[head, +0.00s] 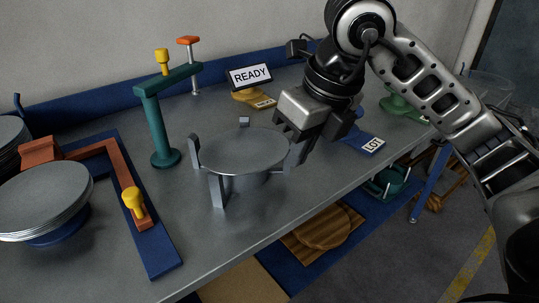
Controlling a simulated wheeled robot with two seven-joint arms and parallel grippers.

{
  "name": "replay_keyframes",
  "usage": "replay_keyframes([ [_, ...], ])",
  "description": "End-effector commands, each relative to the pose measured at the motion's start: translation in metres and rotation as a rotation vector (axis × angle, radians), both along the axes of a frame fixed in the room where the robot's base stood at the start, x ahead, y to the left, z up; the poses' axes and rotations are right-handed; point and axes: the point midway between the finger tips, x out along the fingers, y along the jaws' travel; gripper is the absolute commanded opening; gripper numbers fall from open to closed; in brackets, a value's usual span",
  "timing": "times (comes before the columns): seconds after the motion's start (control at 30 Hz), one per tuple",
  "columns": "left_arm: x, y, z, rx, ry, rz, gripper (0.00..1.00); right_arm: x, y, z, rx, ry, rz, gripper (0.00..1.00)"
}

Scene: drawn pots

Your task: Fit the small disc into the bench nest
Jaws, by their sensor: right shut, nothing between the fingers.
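A flat grey disc (245,148) lies level in the bench nest, whose upright grey posts (217,190) stand around its edge. The disc covers most of the nest's round base, so I cannot tell how deeply it is seated. My right gripper (287,138) comes in from the upper right and is shut and empty. Its fingertips are at the right rim of the disc, close to a nest post; I cannot tell whether they touch. My left gripper is out of view.
A stack of grey discs (45,195) stands at left beside an orange bracket with a yellow knob (134,200). A green clamp post (160,125) rises behind the nest. The front bench is clear.

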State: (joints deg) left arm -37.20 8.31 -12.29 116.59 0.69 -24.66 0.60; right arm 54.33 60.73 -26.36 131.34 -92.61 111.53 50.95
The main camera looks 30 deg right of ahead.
Motion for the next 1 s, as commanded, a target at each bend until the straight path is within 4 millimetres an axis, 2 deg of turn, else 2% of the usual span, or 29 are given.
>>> replay_keyframes([
  [0.03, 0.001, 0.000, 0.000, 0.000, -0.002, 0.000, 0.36, 0.001, -0.011, 0.005, -0.045, -0.021, -0.037, 0.00],
  [0.17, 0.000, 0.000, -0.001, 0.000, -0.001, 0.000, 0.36, 0.003, -0.020, 0.002, -0.083, -0.031, -0.072, 0.00],
  [0.27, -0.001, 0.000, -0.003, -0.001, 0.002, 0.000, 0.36, 0.007, -0.020, -0.013, -0.082, -0.027, -0.071, 0.00],
  [0.63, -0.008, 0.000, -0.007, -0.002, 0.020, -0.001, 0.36, 0.029, -0.017, -0.087, -0.078, -0.025, -0.067, 0.00],
  [0.8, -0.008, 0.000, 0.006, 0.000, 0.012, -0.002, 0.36, 0.055, -0.014, -0.083, -0.075, -0.032, -0.067, 0.00],
  [1.0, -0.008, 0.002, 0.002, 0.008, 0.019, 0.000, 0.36, 0.069, -0.014, -0.085, -0.077, -0.033, -0.066, 0.00],
])
